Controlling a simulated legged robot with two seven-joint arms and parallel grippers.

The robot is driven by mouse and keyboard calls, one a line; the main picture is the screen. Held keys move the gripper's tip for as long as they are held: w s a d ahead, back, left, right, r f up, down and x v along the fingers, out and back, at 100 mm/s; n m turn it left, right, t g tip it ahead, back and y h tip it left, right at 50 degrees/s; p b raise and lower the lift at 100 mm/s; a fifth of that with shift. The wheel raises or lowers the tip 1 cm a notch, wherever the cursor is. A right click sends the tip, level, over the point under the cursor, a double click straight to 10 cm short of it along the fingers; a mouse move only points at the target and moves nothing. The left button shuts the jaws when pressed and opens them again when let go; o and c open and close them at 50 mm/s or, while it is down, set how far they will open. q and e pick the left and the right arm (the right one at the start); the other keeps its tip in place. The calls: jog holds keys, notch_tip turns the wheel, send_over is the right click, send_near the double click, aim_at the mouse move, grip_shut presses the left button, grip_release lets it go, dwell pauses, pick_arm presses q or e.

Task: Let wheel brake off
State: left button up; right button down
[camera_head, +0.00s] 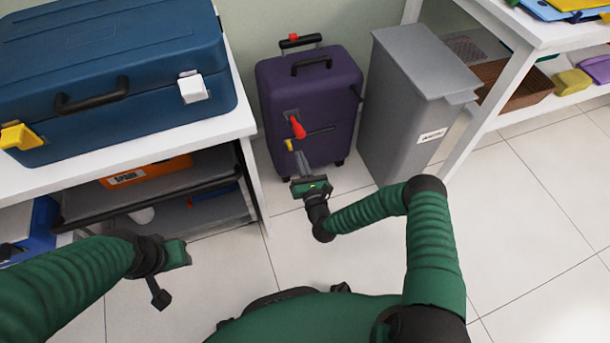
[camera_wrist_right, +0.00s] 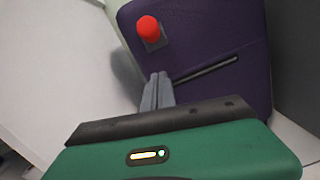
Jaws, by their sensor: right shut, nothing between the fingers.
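A purple suitcase (camera_head: 337,103) stands upright on the floor by the wall; its face also fills much of the right wrist view (camera_wrist_right: 215,40). A red-tipped lever (camera_head: 297,128) sticks out from a grey plate on its front; in the wrist view the red tip (camera_wrist_right: 149,29) is beyond my fingers. A small yellow piece (camera_head: 289,145) shows just below it. My right gripper (camera_head: 301,160) is shut and empty, below the lever and apart from it; its fingers (camera_wrist_right: 157,90) point toward the suitcase. My left gripper (camera_head: 174,254) is at lower left; its fingers are not clear.
A grey bin (camera_head: 405,105) stands close to the suitcase's right. A white shelf unit with a blue case (camera_head: 125,85) is at left. Another white shelf (camera_head: 480,125) is at right. The tiled floor (camera_head: 530,240) is clear at lower right.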

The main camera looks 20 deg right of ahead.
aim_at(297, 128)
pick_arm(q)
jog(key=shift+f+b, duration=0.35)
jog(key=shift+f, duration=0.4)
pick_arm(e)
jog(key=r, duration=0.1)
jog(key=w+r, duration=0.2)
jog(key=r, duration=0.1)
jog(key=shift+w+d, duration=0.1)
jog(key=shift+d, duration=0.25)
pick_arm(q)
jog(key=shift+a, duration=0.15)
